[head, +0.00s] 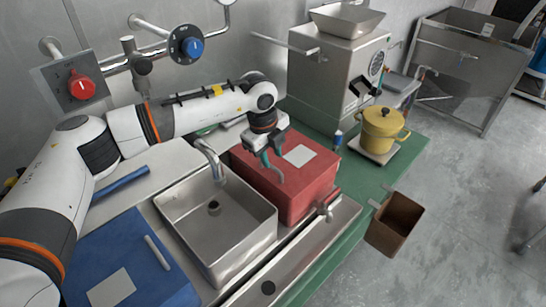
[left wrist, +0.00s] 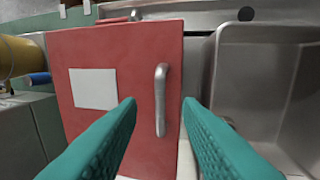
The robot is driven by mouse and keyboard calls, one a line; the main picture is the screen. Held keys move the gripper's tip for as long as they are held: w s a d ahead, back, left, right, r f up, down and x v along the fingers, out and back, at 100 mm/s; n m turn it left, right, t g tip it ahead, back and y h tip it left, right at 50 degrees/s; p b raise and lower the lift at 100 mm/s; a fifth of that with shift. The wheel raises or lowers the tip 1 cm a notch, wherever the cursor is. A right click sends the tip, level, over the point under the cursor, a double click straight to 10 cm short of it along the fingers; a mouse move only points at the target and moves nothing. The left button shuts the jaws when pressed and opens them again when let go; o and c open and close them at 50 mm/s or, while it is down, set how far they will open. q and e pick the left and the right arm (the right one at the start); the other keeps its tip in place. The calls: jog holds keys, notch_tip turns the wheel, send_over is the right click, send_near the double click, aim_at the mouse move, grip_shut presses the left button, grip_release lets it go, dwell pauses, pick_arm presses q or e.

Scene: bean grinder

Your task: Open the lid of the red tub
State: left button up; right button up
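The red tub (head: 312,189) stands beside the sink on the counter. Its red lid (head: 316,140) is shut and carries a white label, which also shows in the left wrist view (left wrist: 93,88). A metal bar handle (left wrist: 161,80) is fixed on the lid. My left gripper (head: 273,168) is above the lid's sink side, pointing down, open and empty. Its teal fingers (left wrist: 160,102) are on either side of the handle in the left wrist view; I cannot tell whether they touch it. The handle is mostly hidden in the head view. My right gripper is not in view.
A steel sink (head: 222,240) with a tap lies left of the tub. A blue lid (head: 150,250) with a handle is further left. A yellow pot (head: 381,132), a steel grinder (head: 330,75) and a brown bin (head: 397,222) stand to the right.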

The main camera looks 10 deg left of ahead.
aim_at(274, 167)
pick_arm(q)
jog(key=shift+w+d+f+p, duration=0.15)
jog(key=shift+f, duration=0.75)
jog(key=shift+w+d+f+p, duration=0.1)
jog(key=shift+w+f+p, duration=0.05)
jog(key=shift+f, duration=0.7)
grip_shut()
